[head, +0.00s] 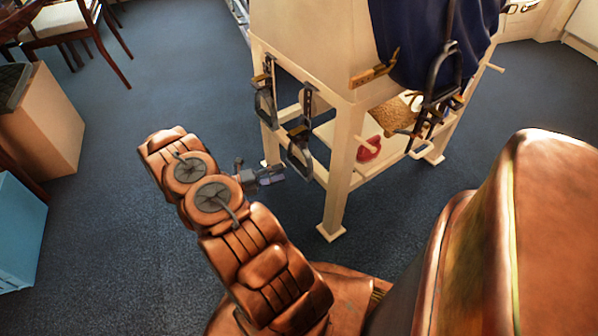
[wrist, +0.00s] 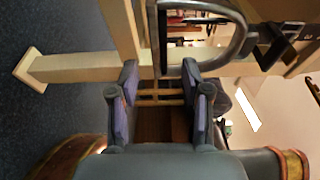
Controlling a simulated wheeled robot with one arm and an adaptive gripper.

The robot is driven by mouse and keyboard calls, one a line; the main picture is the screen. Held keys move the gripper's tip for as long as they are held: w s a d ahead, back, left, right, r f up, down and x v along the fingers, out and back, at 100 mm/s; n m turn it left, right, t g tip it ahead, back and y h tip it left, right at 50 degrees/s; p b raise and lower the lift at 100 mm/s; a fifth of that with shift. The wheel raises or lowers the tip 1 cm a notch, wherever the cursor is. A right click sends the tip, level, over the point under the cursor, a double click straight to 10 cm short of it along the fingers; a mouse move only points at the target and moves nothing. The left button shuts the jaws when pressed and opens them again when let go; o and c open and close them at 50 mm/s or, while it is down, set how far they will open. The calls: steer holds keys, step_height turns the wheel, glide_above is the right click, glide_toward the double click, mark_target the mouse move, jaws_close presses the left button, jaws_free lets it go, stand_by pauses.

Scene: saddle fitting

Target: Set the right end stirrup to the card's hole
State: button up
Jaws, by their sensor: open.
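Two dark stirrups hang on short straps from the near end of the cream stand: the left end stirrup (head: 265,108) and the right end stirrup (head: 300,155). My gripper (head: 272,175) is to the left of the right end stirrup and a little lower in the head view. In the wrist view its two fingers (wrist: 163,98) are apart with nothing gripped between them. A grey metal stirrup loop (wrist: 238,42) is just beyond the fingertips; I cannot tell whether they touch. I cannot make out a card or the strap's holes clearly.
The stand's leg (head: 340,175) is close to the right of the stirrups. A dark blue saddle cloth (head: 415,45) and another stirrup (head: 440,85) hang on its right side. A basket (head: 393,116) and red object (head: 368,149) are on its shelf.

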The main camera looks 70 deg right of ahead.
mark_target(296, 169)
steer(key=shift+b+x, duration=0.95)
steer(key=shift+x, duration=2.95)
steer(key=shift+f, duration=0.1)
jaws_close()
